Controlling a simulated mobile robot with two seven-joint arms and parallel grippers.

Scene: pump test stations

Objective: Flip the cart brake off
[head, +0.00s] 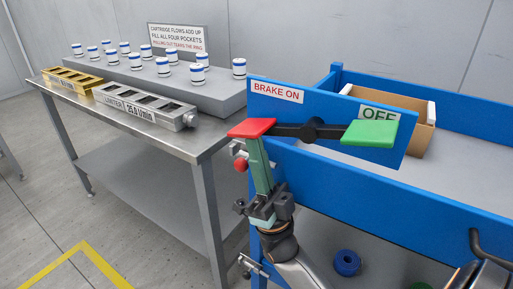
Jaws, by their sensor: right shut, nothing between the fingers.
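The cart brake is a black rocker bar (312,129) on the blue end panel of the cart (340,185). It has a red pad (251,128) at its left end, by the BRAKE ON label (277,91), and a green pad (370,133) at its right end, partly over the OFF label (378,113). The bar looks about level. My right gripper (255,146) points up, shut and empty, with its fingertips just below the red pad. I cannot tell whether they touch it. My left gripper is not in view.
A steel table (190,143) stands at left with a yellow block (72,79), a grey limiter block (145,104) and several white-blue cartridges on a grey plinth (215,95). An open cardboard box (418,140) sits in the cart. A blue ring (347,262) lies below.

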